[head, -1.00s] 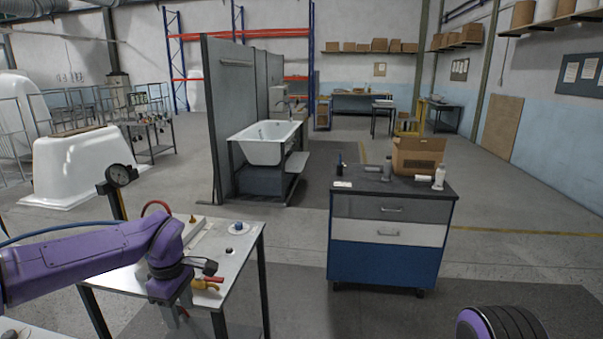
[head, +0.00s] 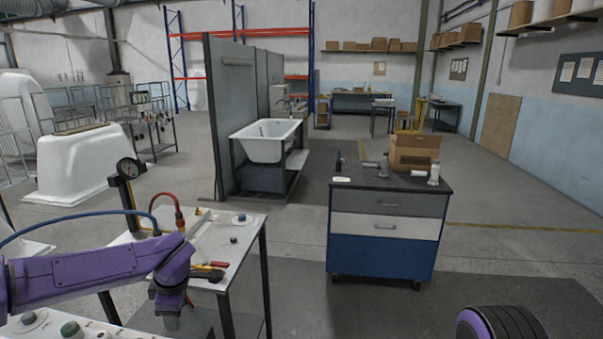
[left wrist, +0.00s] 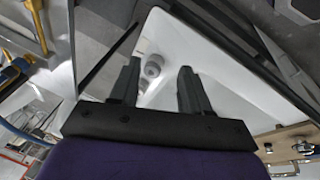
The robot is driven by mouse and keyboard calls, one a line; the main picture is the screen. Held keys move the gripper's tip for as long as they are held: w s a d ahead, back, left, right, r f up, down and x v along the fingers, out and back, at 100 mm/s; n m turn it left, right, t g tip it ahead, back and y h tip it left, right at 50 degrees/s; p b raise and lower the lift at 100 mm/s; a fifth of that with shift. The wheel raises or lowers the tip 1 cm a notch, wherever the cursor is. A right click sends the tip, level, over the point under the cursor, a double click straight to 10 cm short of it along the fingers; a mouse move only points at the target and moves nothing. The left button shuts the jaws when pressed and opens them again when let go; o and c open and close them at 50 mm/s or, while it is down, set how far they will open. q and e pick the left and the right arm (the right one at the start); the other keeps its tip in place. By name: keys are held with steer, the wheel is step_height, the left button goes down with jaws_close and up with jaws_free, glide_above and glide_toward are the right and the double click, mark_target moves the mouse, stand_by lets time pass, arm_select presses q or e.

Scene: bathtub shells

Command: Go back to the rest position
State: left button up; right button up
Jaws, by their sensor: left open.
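My left arm comes in from the left in the head view, over the near left corner of a white-topped work table (head: 232,262). Its wrist hangs downward, with the fingertips out of clear sight there. In the left wrist view my left gripper (left wrist: 158,85) has its two dark fingers apart, with nothing between them. Beyond them is a white surface with a grey round knob (left wrist: 153,66). Only a purple and black rounded part of my own body shows at the bottom right of the head view; my right gripper is not in view.
Red- and yellow-handled tools (head: 208,272), a dial gauge (head: 128,168) on a post and a red hose (head: 178,215) are close to my left wrist. A button panel (head: 65,328) lies at lower left. A drawer cabinet (head: 385,230) stands right of centre, with clear floor between.

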arm_select(q)
steer(key=s+d+f+m+t+y+b, duration=0.1)
steer(key=s+f+m, duration=0.1)
steer(key=s+f, duration=0.35)
steer(key=s+d+f+m+t+b, duration=0.1)
steer(key=s+f+m+t, duration=0.15)
steer(key=f, duration=0.65)
steer(key=s+d+f+m+t+y, duration=0.1)
steer(key=s+f, duration=0.4)
steer(key=f, duration=0.3)
steer(key=s+a+f+m+g+b, duration=0.1)
steer(key=s+f+m, duration=0.1)
steer(key=s, duration=0.5)
steer(key=s+a+f+m+g, duration=0.1)
steer(key=s+a+f+m, duration=0.1)
steer(key=s, duration=0.6)
steer(key=s+a+f+m+g+h+b, duration=0.1)
steer(key=s+f+m, duration=0.2)
steer(key=s+f, duration=0.2)
steer(key=s, duration=0.2)
steer(key=shift+s+a+f+b, duration=0.15)
steer(key=shift+s+f+b, duration=0.1)
steer(key=shift+s+b, duration=0.1)
